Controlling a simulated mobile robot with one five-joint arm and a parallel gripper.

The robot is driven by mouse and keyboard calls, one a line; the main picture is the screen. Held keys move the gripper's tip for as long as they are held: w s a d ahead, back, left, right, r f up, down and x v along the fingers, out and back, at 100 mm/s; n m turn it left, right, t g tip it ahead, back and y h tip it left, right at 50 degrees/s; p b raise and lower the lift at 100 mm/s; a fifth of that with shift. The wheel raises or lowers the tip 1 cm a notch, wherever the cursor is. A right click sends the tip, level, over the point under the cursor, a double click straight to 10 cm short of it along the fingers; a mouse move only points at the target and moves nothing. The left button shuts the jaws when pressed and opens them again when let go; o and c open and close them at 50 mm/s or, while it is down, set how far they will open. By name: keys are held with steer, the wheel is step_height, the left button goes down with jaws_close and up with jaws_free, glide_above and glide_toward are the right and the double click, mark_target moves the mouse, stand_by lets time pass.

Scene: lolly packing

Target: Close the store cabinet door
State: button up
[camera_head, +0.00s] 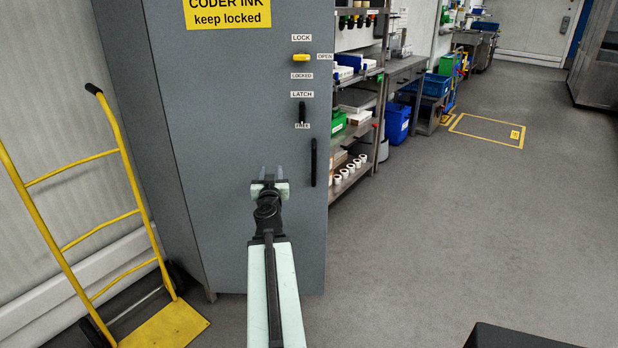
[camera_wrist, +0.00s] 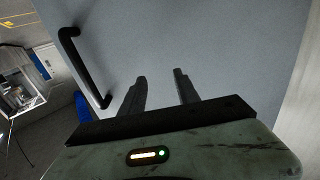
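The grey store cabinet door (camera_head: 232,120) fills the middle of the head view, with a yellow "CODER INK keep locked" sign at its top. I see no gap at its edges from here, so I cannot tell whether it is fully shut. A black vertical handle (camera_head: 313,162) is near its right edge; it also shows in the wrist view (camera_wrist: 82,68). The yellow lock knob (camera_head: 301,58) lies level, toward the "OPEN" label. The black latch lever (camera_head: 302,113) points down, toward "FREE". My gripper (camera_head: 271,172) is open and empty, before the door, left of the handle.
A yellow hand truck (camera_head: 125,158) stands left of the cabinet. Metal shelving (camera_head: 368,120) with boxes and rolls is beyond its right side. Blue bins (camera_head: 396,124) are farther back. The grey floor (camera_head: 470,230) on the right is mostly clear.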

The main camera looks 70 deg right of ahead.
mark_target(314, 166)
steer(key=s+d+f+m+g+h, duration=0.1)
steer(key=s+d+m+g, duration=0.1)
steer(key=s, duration=0.4)
steer(key=s+d+f+m+g, duration=0.1)
steer(key=s+d+g, duration=0.2)
steer(key=s, duration=0.3)
steer(key=d, duration=0.2)
steer(key=w+d, duration=0.1)
steer(key=d, duration=0.4)
steer(key=shift+w+d+r, duration=0.15)
steer(key=shift+w+r, duration=0.05)
steer(key=shift+w, duration=0.2)
jaws_close()
